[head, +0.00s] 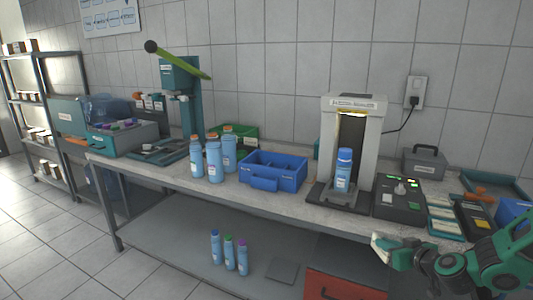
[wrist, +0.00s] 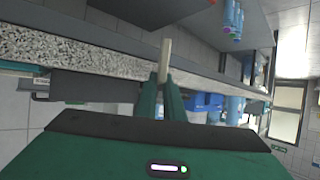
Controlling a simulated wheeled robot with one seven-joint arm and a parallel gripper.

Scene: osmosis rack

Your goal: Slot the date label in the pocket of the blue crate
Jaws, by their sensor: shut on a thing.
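The blue crate (head: 289,181) stands on the bench, left of the white-framed machine. It is divided inside, and a pocket (head: 263,184) juts from its front wall. My gripper (head: 386,250) is in front of the bench at lower right, well apart from the crate. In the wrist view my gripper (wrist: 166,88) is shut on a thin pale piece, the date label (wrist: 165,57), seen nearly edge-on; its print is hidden. Part of the blue crate (wrist: 205,103) shows beyond the right finger in the wrist view.
Blue bottles (head: 214,160) stand left of the crate. The white-framed machine (head: 326,130) holds a bottle (head: 343,172). A control box (head: 399,205) and trays (head: 444,217) lie farther right. More bottles (head: 229,254) stand on the lower shelf. The space before the crate is clear.

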